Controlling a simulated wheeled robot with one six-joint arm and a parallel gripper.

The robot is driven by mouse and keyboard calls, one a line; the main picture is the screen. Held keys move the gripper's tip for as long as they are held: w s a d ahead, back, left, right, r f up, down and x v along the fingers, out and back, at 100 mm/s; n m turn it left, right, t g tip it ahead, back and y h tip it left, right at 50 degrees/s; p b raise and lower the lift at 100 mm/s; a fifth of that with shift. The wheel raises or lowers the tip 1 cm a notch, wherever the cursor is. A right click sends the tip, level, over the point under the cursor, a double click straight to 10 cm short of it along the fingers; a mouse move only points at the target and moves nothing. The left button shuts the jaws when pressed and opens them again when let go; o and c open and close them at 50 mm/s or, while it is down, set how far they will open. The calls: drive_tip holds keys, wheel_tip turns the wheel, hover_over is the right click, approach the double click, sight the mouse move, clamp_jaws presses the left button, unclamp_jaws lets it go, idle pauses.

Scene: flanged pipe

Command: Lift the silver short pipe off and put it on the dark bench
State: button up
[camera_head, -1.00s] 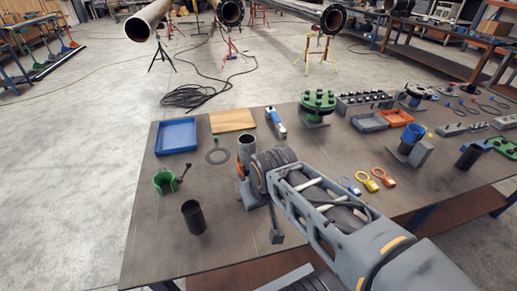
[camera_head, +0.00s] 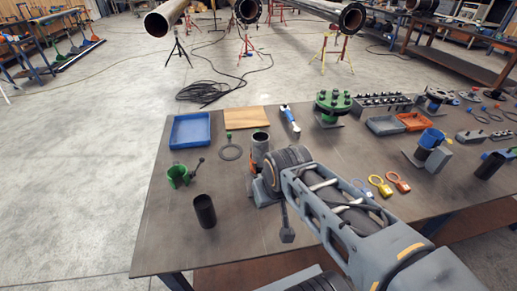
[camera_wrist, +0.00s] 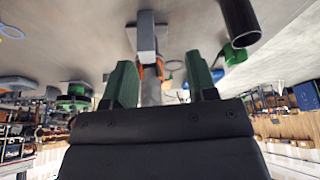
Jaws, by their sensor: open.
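The silver short pipe (camera_head: 260,145) stands upright in a grey holder (camera_head: 264,198) with an orange part, on the dark bench (camera_head: 240,235). My wrist hides part of the pipe and holder in the head view. In the wrist view, which is upside down, the pipe (camera_wrist: 151,93) shows between the two green fingers of my gripper (camera_wrist: 160,68). The fingers are apart, with gaps on both sides of the pipe. I cannot tell how deep the pipe sits between them.
A black tube (camera_head: 204,211) and a green cup-like clamp (camera_head: 178,176) stand left of the pipe. A blue tray (camera_head: 191,130), wooden board (camera_head: 224,118) and flat ring (camera_head: 231,152) lie behind.

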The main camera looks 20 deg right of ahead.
drive_tip(key=shift+o, duration=0.2)
drive_tip(key=shift+o, duration=0.7)
drive_tip(key=shift+f, duration=0.2)
drive_tip(key=o, duration=0.3)
drive_tip(key=shift+w+a+f+g+b, duration=0.2)
drive_tip(key=shift+w+f+g+b, duration=0.2)
drive_tip(key=shift+w+f, duration=0.45)
drive_tip(key=shift+o, duration=0.8)
drive_tip(key=w, duration=0.1)
drive_tip(key=w+r, duration=0.1)
drive_tip(key=w, duration=0.1)
drive_tip(key=shift+w, duration=0.1)
drive_tip(key=shift+o, duration=0.6)
drive_tip(key=w+r+m+h+b, duration=0.1)
drive_tip(key=w+r, duration=0.3)
drive_tip(key=w, duration=0.7)
drive_tip(key=shift+d+m+h, duration=0.3)
drive_tip(key=shift+d+m, duration=0.1)
drive_tip(key=shift+m, duration=0.4)
drive_tip(key=m+h, duration=0.2)
drive_tip(key=m, duration=0.5)
approach(260, 137)
drive_tip(key=shift+m, duration=0.3)
drive_tip(key=x, duration=0.6)
drive_tip(key=shift+w+d+f, duration=0.15)
drive_tip(key=shift+w+f, duration=0.15)
drive_tip(key=shift+w, duration=0.05)
drive_tip(key=shift+x, duration=2.95)
